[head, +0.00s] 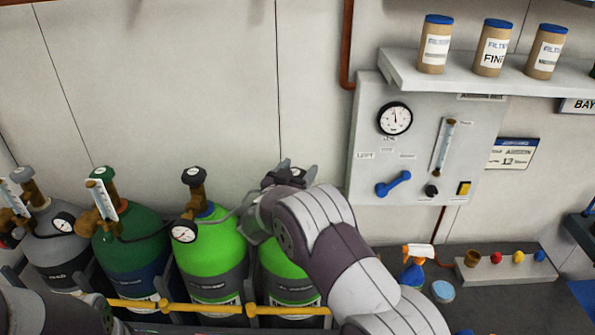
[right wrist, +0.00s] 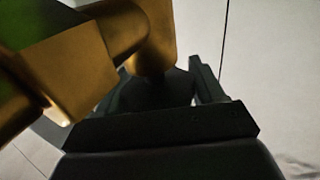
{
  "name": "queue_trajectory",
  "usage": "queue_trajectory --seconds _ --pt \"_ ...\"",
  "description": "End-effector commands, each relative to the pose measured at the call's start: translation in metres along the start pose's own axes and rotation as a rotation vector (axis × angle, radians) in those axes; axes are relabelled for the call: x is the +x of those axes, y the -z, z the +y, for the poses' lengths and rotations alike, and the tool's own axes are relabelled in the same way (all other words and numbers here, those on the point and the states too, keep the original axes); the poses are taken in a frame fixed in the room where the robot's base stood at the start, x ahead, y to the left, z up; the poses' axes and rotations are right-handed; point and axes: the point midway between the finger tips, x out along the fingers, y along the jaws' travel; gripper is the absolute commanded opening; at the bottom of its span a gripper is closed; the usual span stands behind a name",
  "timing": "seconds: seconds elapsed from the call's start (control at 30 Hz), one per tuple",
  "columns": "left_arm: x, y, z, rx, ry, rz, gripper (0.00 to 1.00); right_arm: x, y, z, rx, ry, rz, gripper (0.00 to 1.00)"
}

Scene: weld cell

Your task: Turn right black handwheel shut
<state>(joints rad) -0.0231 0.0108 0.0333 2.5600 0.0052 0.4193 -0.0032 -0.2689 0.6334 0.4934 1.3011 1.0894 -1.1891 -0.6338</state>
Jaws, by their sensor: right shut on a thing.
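The right bright green cylinder (head: 283,262) stands in the rack, with my right arm in front of its top. My right gripper (head: 289,176) is at its valve and hides most of the valve and handwheel in the head view. In the right wrist view, my right gripper (right wrist: 165,85) is shut on the dark handwheel (right wrist: 157,93), beside the brass valve body (right wrist: 75,65). The wheel's turn angle cannot be made out. Another black handwheel (head: 194,176) tops the left bright green cylinder (head: 211,250). My left gripper is not in view.
A dark green cylinder (head: 130,245) and a grey cylinder (head: 55,245) stand to the left. A yellow bar (head: 215,308) runs across the front. A wall panel (head: 415,150) with a gauge and blue lever is to the right. A spray bottle (head: 414,270) stands on the bench.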

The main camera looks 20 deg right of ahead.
Motion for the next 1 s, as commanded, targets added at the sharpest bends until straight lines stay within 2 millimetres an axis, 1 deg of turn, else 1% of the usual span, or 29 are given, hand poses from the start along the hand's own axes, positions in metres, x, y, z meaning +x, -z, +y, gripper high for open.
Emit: queue_trajectory --seconds 0.17,0.6,0.8,1.0 --pt "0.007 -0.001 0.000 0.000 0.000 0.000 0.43 0.000 -0.003 0.001 0.001 -0.102 -0.001 0.37" --pt "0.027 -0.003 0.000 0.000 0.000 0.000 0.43 -0.002 -0.005 0.008 0.002 -0.475 -0.009 0.37" --pt "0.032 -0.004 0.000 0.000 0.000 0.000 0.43 -0.004 -0.004 0.011 0.001 -0.611 -0.011 0.37" --pt "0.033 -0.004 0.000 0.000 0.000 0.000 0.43 -0.004 -0.003 0.012 0.001 -0.695 -0.012 0.37"
